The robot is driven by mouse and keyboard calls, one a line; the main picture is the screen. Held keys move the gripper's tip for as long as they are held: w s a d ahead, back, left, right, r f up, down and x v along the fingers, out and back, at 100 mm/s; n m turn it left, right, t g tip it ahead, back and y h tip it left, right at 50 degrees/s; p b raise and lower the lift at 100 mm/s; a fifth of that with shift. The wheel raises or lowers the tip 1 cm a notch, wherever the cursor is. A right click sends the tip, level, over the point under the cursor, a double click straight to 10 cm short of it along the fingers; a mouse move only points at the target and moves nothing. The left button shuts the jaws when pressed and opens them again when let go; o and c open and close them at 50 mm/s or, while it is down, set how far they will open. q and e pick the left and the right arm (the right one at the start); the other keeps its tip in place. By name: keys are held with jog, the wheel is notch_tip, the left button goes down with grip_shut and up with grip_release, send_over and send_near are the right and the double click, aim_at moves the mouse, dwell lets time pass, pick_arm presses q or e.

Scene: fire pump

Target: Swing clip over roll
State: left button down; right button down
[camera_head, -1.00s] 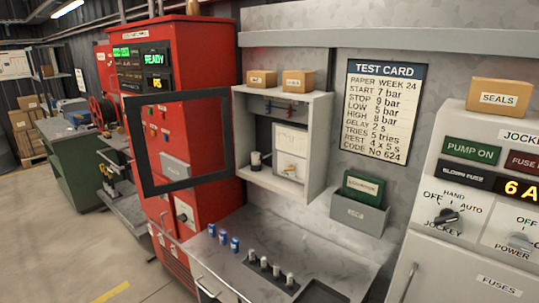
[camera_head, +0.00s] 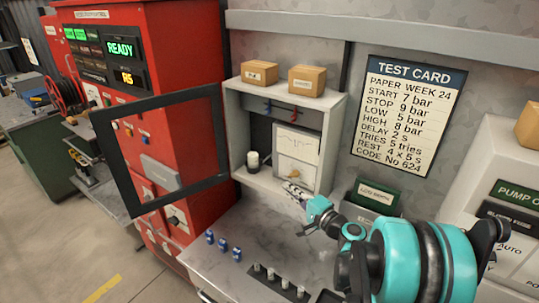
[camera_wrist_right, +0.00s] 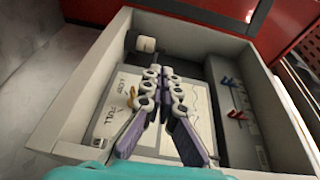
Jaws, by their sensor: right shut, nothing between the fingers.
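The open grey cabinet (camera_head: 340,112) on the wall holds a white panel with a chart line (camera_head: 297,143). The panel also shows in the right wrist view (camera_wrist_right: 112,125). A small white roll-like cylinder (camera_head: 252,161) stands left of the panel; it also shows in the right wrist view (camera_wrist_right: 146,44). A small brass piece (camera_head: 293,175), possibly the clip, is at the panel's lower part; it also shows in the right wrist view (camera_wrist_right: 131,97). My right gripper (camera_head: 288,187), also in the right wrist view (camera_wrist_right: 164,72), is shut and empty in front of the panel. Contact is unclear. My left gripper is out of view.
Two boxes (camera_head: 258,72) (camera_head: 306,80) stand on the cabinet. A dark open door frame (camera_head: 112,163) juts out at left, before the red pump cabinet (camera_head: 190,60). Several blue and grey cylinders stand on the metal worktop (camera_head: 260,220) below. A green logbook (camera_head: 374,192) is at right.

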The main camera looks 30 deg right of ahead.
aim_at(262, 162)
jog(key=shift+d+r, duration=0.2)
jog(key=shift+d, duration=0.3)
jog(key=w, duration=0.4)
jog(key=w+a, duration=0.1)
jog(key=w, duration=0.4)
jog(key=w+a+b, duration=0.1)
jog(key=w, duration=0.4)
jog(key=shift+a, duration=0.2)
jog(key=shift+s, duration=0.1)
